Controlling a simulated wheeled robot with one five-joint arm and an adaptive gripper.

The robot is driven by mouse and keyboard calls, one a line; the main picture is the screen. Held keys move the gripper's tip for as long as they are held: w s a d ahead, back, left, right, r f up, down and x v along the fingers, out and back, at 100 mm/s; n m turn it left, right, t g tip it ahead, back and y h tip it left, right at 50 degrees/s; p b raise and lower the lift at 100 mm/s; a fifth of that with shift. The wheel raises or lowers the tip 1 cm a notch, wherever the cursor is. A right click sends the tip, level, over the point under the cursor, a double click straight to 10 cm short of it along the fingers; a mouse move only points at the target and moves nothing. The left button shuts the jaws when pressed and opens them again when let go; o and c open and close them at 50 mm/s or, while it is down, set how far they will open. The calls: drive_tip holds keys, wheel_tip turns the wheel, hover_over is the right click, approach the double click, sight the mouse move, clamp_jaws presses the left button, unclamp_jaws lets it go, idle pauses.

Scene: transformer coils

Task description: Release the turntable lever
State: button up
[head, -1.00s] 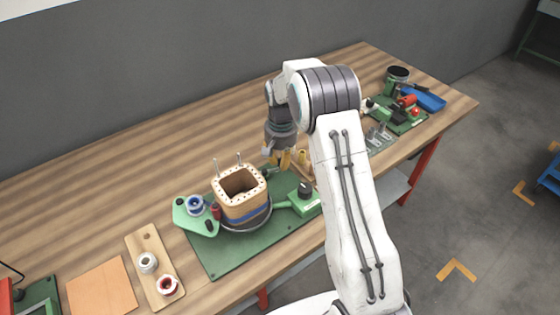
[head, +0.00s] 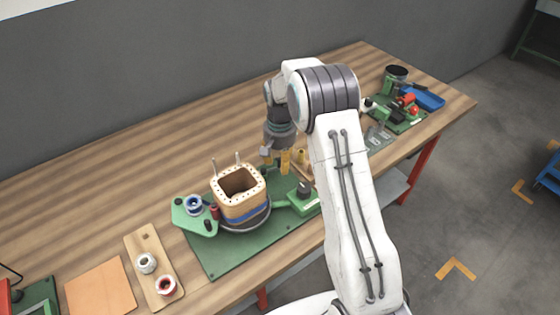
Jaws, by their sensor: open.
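The turntable, with a dark round base (head: 246,219), sits on a green plate (head: 222,258) on the bench. It carries a square wooden coil former (head: 240,200) with a blue band and two upright pins. A green arm with a black knob (head: 304,188) reaches from its right side; it looks like the lever, but I cannot tell its state. My gripper (head: 276,159) is open. It points down behind and to the right of the former, above the plate's far side, apart from the black knob. My arm hides part of the bench to the right.
A green bracket with a blue-wound spool (head: 194,205) stands left of the turntable. A wooden board with two spools (head: 153,268) and an orange sheet (head: 101,288) lie further left. A blue tray (head: 424,98) and tools sit at the far right. The back left bench is clear.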

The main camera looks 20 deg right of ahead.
drive_tip(key=shift+r, duration=0.1)
wheel_tip(320, 180, up, 12)
idle(0.7)
idle(0.4)
drive_tip(key=s+f+n, duration=0.1)
drive_tip(key=s+f, duration=0.1)
drive_tip(key=s, duration=0.1)
drive_tip(key=s+f+n+g, duration=0.1)
drive_tip(key=s+f+n, duration=0.1)
drive_tip(key=s, duration=0.2)
drive_tip(key=s+f+n, duration=0.1)
drive_tip(key=s+f, duration=0.1)
drive_tip(key=s, duration=0.1)
drive_tip(key=shift+s+a+n, duration=0.25)
drive_tip(key=shift+s+n, duration=0.15)
drive_tip(key=s+r+t, duration=0.2)
drive_tip(key=s+r, duration=0.3)
drive_tip(key=s, duration=0.5)
drive_tip(key=s+a+r+t, duration=0.1)
drive_tip(key=s+r+t, duration=0.1)
drive_tip(key=s+r, duration=0.4)
drive_tip(key=shift+s+r+n+t, duration=0.3)
drive_tip(key=shift+s+n+t, duration=0.1)
drive_tip(key=shift+s, duration=1.75)
